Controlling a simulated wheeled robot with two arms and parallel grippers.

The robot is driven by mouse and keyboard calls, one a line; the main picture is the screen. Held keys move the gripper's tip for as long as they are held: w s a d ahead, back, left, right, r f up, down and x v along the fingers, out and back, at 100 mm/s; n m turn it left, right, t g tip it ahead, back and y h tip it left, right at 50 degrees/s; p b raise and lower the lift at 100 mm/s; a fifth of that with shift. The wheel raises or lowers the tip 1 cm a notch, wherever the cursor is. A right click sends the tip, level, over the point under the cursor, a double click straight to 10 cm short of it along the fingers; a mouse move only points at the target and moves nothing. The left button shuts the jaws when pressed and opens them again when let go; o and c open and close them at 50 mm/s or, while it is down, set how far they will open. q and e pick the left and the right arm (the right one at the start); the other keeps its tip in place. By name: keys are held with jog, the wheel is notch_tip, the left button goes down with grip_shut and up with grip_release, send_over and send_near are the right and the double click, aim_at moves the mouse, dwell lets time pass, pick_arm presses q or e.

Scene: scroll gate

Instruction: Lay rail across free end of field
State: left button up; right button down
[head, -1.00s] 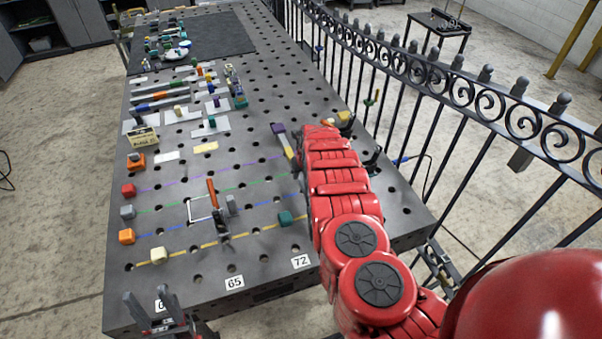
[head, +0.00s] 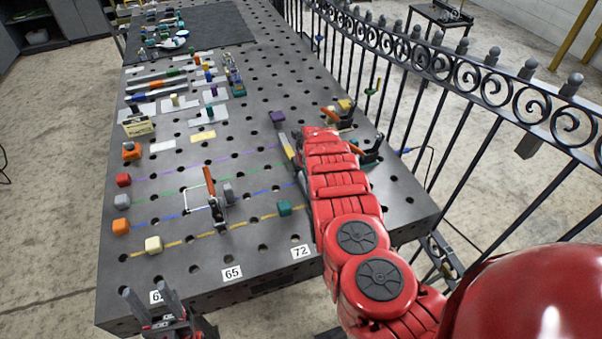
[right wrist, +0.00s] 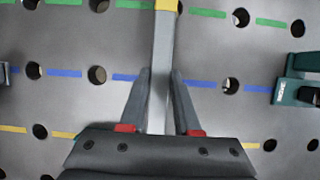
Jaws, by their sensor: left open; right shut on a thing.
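The rail (head: 285,145) is a narrow grey bar with a yellow mark, across the right part of the striped field. My right gripper (right wrist: 159,75) is shut on it; in the right wrist view the rail (right wrist: 164,50) runs up between the fingers, over the blue line towards the green line. Whether it touches the table I cannot tell. In the head view my red arm hides that gripper and part of the rail. The field has purple, green, blue and yellow lines with coloured blocks at their left ends, such as a red block (head: 123,180). My left gripper (head: 160,312) is open and empty at the front left.
A purple block (head: 277,117) and a teal block (head: 284,208) stand near the rail. More orange-handled clamps (head: 371,150) stand behind my right arm. A black iron fence (head: 440,70) runs along the right.

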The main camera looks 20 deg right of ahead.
jog(key=shift+f+b, duration=0.25)
jog(key=shift+b, duration=0.2)
dwell(0.3)
jog(key=c, duration=0.5)
grip_release()
jog(key=shift+c, duration=0.2)
